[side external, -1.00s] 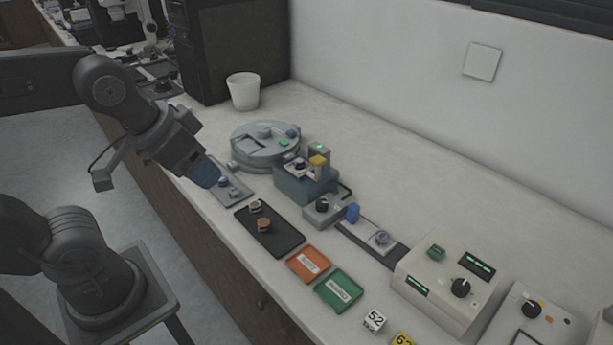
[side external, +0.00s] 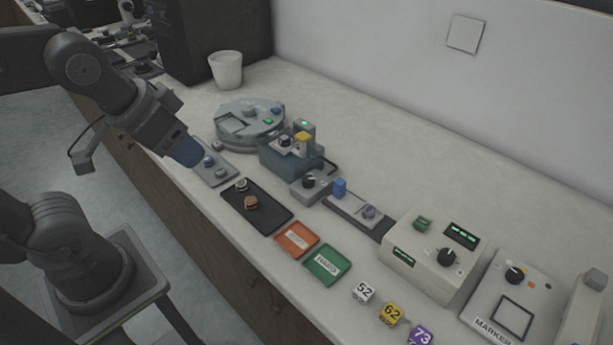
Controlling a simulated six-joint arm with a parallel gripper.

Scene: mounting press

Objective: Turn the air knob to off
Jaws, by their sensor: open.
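No label that reads "air" can be made out. A black knob (side external: 309,181) sits on a small grey box (side external: 322,190) in front of the blue-grey press block (side external: 281,160). Other black knobs show on the beige control box (side external: 446,257) and on the grey MARKER unit (side external: 515,274). Which one is the air knob, and each pointer's exact setting, I cannot tell. My gripper (side external: 190,154), with a blue end, is open at the left, by the grey tray (side external: 226,177), well left of all three knobs. Its fingers are too small to see clearly.
A round grey machine (side external: 247,124) stands behind the tray. A black tray (side external: 272,217) holds small round parts. An orange tray (side external: 295,240), a green tray (side external: 327,265) and numbered cubes (side external: 363,291) line the front edge.

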